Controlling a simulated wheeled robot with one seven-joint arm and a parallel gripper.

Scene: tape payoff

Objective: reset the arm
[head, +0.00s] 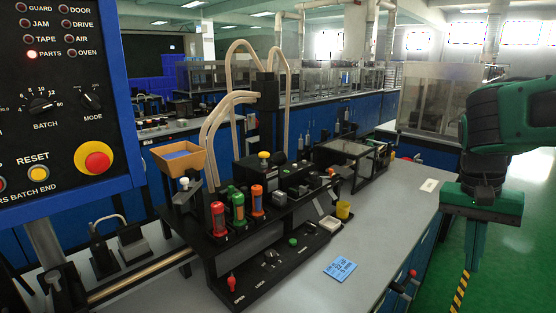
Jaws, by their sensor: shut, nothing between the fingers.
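My arm (512,112), green with a dark wrist, comes in from the right edge in the head view. My gripper (474,262) points down, shut and empty, to the right of the grey workbench (392,222) and over the green floor side. It appears apart from the bench and everything on it.
The black tape payoff machine (262,225) with red, green and orange cylinders stands on the bench. A blue card (342,269) and a yellow cup (343,210) lie near it. A control panel (62,95) with a lit PARTS lamp fills the upper left.

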